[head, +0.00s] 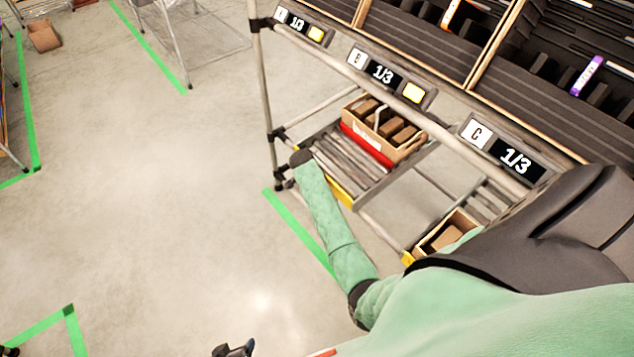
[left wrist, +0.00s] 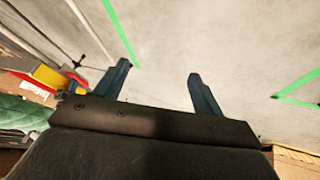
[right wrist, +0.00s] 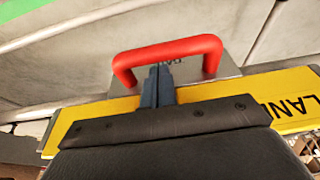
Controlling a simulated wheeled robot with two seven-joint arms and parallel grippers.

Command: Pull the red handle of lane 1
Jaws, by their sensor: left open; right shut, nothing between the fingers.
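The red handle (right wrist: 168,50) is a U-shaped bar in the right wrist view, set behind a yellow plate (right wrist: 295,97) with partly cut-off lettering "LAN". The lane number is out of view. My right gripper (right wrist: 157,70) is shut and empty. Its fingertips overlap the handle's opening, between the two legs and just below the bar. I cannot tell whether they touch it. My left gripper (head: 235,350) shows at the bottom edge of the head view. In the left wrist view my left gripper (left wrist: 160,75) is open and empty, over bare floor.
A rack carries displays reading 1/3 (head: 382,74). Below, a roller lane (head: 345,165) holds an open carton (head: 375,138) with brown boxes, behind a red strip. Another open carton (head: 425,247) sits lower right. Clear concrete floor with green tape (head: 295,232) lies left.

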